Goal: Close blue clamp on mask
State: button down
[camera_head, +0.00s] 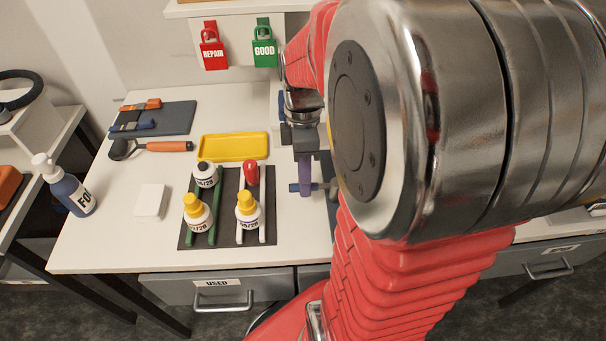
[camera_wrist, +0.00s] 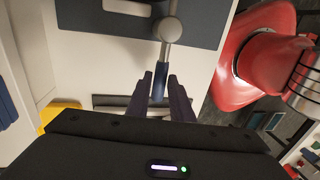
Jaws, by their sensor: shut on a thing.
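My gripper (camera_head: 305,188) reaches down over the right part of the white bench, its purple fingers pointing at the bench. In the wrist view the two fingers of my gripper (camera_wrist: 160,84) are shut around a blue clamp handle (camera_wrist: 159,74). In the head view the blue handle (camera_head: 293,187) sticks out left of the fingers. My arm hides most of the plate there. I cannot make out the mask for sure.
Left of my gripper, several bottles stand on a dark mat (camera_head: 226,234). Behind them lies a yellow tray (camera_head: 233,147). An orange-handled tool (camera_head: 167,146), a white block (camera_head: 151,200) and a grey mat (camera_head: 175,118) lie further left. Red (camera_head: 213,52) and green (camera_head: 264,50) tags hang behind.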

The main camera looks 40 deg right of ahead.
jog(key=c, duration=1.6)
grip_release()
jog(key=shift+r, duration=0.1)
jog(key=r, duration=0.4)
jog(key=w+d+r, duration=0.1)
jog(key=r, duration=0.4)
jog(key=w+r, duration=0.1)
jog(key=r, duration=0.3)
jog(key=shift+w+d+r, duration=0.1)
jog(key=shift+d+r, duration=0.05)
jog(key=shift+d, duration=0.1)
